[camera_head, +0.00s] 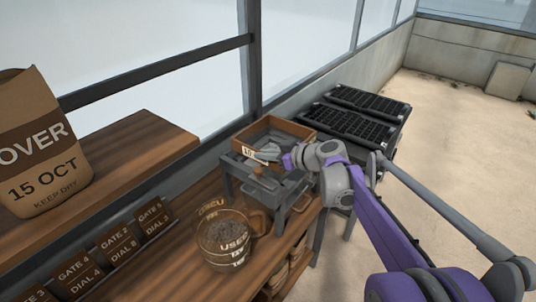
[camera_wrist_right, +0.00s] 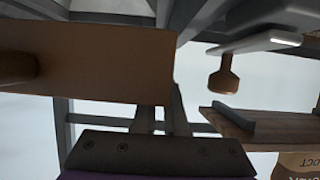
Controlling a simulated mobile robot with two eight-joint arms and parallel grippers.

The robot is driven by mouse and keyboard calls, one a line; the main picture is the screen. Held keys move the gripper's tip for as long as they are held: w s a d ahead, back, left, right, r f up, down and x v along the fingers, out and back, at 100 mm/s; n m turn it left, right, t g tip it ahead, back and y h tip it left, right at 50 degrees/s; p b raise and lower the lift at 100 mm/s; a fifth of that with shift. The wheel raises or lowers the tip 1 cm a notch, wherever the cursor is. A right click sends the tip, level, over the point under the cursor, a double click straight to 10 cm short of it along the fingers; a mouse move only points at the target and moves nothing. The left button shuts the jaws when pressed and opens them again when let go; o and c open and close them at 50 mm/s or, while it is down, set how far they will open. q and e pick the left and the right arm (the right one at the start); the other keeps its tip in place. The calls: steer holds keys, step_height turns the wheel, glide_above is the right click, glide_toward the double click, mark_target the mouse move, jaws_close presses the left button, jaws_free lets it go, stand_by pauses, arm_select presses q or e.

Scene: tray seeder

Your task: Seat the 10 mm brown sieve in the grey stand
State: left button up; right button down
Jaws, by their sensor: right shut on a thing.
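The brown sieve (camera_head: 287,127), a square wooden frame with a pale label on its near side, is at the top of the grey stand (camera_head: 232,172). The last part of its label is hidden by my gripper. My right gripper (camera_head: 277,156) is shut on its near wall. In the right wrist view the sieve's brown wall (camera_wrist_right: 90,62) fills the upper left in front of my gripper. I cannot tell whether the sieve rests in the stand or is held just above it. My left gripper is not in view.
Gate and dial cards (camera_head: 118,246) line the bench's back. A brown bag (camera_head: 40,150) stands on the upper shelf (camera_head: 130,150). Black seed trays (camera_head: 350,125) lie behind the stand.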

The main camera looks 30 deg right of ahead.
mark_target(265, 164)
steer(key=shift+f+b, duration=0.75)
steer(key=shift+f, duration=1.2)
steer(key=shift+f, duration=0.1)
steer(key=shift+f, duration=0.3)
steer(key=c, duration=0.9)
jaws_free()
steer(key=shift+d, duration=0.1)
steer(key=shift+s, duration=0.15)
